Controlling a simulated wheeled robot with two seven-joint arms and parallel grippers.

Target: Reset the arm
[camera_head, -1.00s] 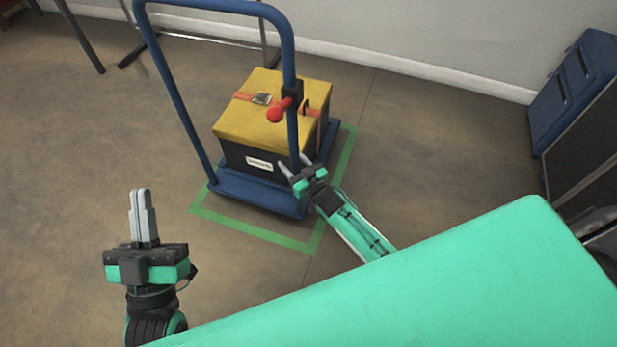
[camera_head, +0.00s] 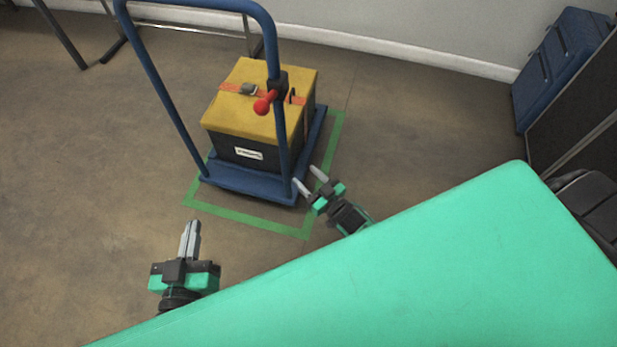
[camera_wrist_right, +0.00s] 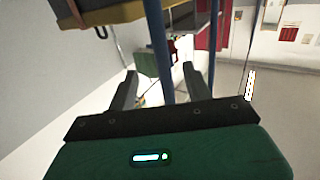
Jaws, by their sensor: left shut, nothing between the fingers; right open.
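My left gripper (camera_head: 190,240) is shut and empty, at the lower left in the head view, pointing up the picture over bare floor. My right gripper (camera_head: 308,182) is open and empty, just right of the blue cart's front right corner in the head view. Its two spread fingers also show in the right wrist view (camera_wrist_right: 165,90), with blue cart posts beyond them. Whether a finger touches the cart cannot be told. Large green body panels of mine hide the lower right of the head view.
A blue cart (camera_head: 232,186) with a tall handle carries a yellow-topped black box (camera_head: 245,115) with an orange strap. A red knob (camera_head: 264,103) is on the handle post. Green tape (camera_head: 240,217) frames the cart. A blue case (camera_head: 560,65) stands at the right. Floor on the left is clear.

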